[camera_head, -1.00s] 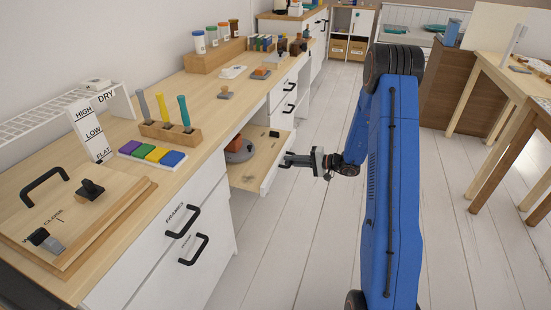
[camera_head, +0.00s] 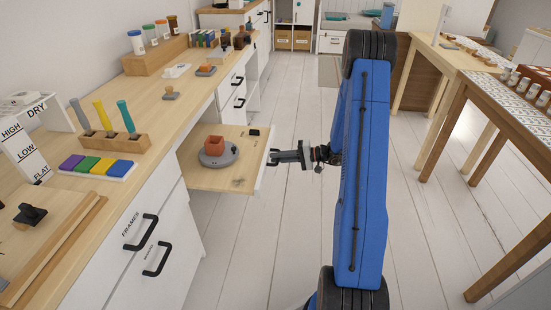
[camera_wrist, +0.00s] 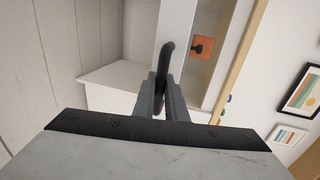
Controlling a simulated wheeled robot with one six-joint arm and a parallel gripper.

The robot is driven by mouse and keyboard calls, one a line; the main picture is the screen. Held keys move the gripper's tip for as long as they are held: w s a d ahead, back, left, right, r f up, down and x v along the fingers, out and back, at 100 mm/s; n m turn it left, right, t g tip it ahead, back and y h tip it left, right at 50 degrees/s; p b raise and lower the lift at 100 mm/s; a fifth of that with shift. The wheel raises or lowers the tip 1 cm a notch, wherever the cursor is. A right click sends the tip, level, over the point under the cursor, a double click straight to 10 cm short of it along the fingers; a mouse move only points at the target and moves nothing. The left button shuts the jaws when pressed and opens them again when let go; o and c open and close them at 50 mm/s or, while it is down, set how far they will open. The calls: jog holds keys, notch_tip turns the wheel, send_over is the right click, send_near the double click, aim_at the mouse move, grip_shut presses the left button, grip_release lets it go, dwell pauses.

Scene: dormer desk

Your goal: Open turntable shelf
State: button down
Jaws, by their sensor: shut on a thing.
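The turntable shelf (camera_head: 200,176) is a wooden pull-out board under the desk top, standing well out from the desk. A grey round turntable (camera_head: 219,160) with a reddish-brown square pot (camera_head: 214,146) sits on it. A black handle (camera_head: 272,157) is on the shelf's white front. My gripper (camera_head: 276,157) is shut on this handle at the shelf's right end. In the wrist view the two fingers (camera_wrist: 163,103) close around the dark handle bar (camera_wrist: 164,68).
Below and nearer are white drawers with black handles, one marked FRAMES (camera_head: 141,231). The desk top holds a tool block (camera_head: 105,142) and color pads (camera_head: 97,166). White plank floor (camera_head: 275,230) right of the shelf is free. Wooden tables (camera_head: 500,125) stand at the right.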

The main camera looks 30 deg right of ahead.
jog(key=c, duration=2.1)
grip_release()
jog(key=shift+d, duration=0.15)
jog(key=v, duration=1.7)
jog(key=shift+s, duration=0.15)
jog(key=shift+d, duration=0.1)
